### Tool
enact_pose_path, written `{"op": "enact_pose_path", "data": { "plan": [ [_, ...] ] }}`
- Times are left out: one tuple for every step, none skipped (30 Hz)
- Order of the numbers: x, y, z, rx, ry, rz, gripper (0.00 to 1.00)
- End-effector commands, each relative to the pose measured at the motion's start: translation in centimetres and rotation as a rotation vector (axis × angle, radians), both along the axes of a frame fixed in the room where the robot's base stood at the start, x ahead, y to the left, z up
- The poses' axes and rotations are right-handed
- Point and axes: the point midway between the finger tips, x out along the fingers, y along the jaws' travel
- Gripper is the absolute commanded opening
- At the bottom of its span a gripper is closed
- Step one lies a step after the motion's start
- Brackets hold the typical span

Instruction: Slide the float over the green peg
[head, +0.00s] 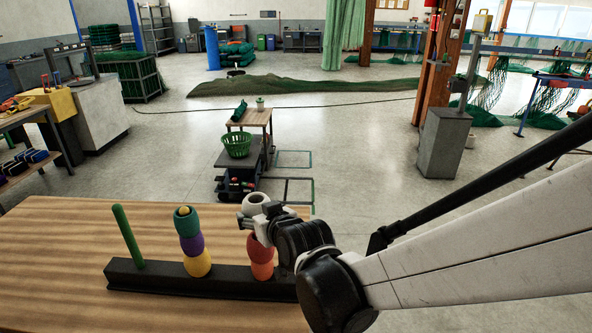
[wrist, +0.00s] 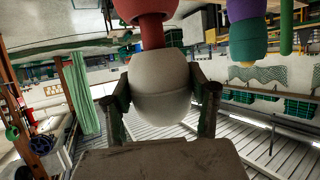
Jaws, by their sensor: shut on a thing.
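The green peg (head: 128,236) stands bare at the left end of a black base (head: 150,277) on the wooden table. A white float (head: 255,202) is at the top of the right-hand stack, above a red float (head: 259,247) and an orange one (head: 262,270). My gripper (head: 256,212) is shut on the white float. The gripper partly hides this stack.
The middle stack holds a green float (head: 186,222), a purple float (head: 192,245) and a yellow float (head: 198,265), between the green peg and my gripper. The wooden table (head: 60,235) is clear to the left. A green basket (head: 236,145) stands beyond the table.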

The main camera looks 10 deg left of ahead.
Motion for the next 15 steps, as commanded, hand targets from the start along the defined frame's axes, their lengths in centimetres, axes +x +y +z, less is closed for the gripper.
{"op": "enact_pose_path", "data": {
  "plan": [
    [0.0, 0.0, 0.6, 0.0, 0.0, 0.0, 0.24],
    [0.0, 0.0, 0.8, 0.0, 0.0, 0.0, 0.24],
    [0.0, 0.0, 1.1, 0.0, 0.0, 0.0, 0.24],
    [0.0, 0.0, 1.3, 0.0, 0.0, 0.0, 0.24],
    [0.0, 0.0, 1.5, 0.0, 0.0, 0.0, 0.24],
    [0.0, 0.0, 1.8, 0.0, 0.0, 0.0, 0.24],
    [-0.1, 0.0, 2.0, 0.0, 0.0, 0.0, 0.24],
    [-0.1, 0.0, 2.2, 0.0, 0.0, 0.0, 0.24],
    [-0.1, 0.0, 2.4, 0.0, 0.0, 0.0, 0.24],
    [-0.1, 0.0, 2.6, 0.0, 0.0, 0.0, 0.24],
    [-0.1, 0.0, 2.8, 0.0, 0.0, 0.0, 0.24],
    [-0.1, 0.0, 3.1, 0.0, 0.0, 0.0, 0.24],
    [-0.1, 0.0, 3.3, 0.0, 0.0, 0.0, 0.24],
    [-0.1, 0.0, 3.5, 0.0, 0.0, 0.0, 0.24],
    [-0.1, 0.0, 3.8, 0.0, 0.0, 0.0, 0.24]
  ]
}}
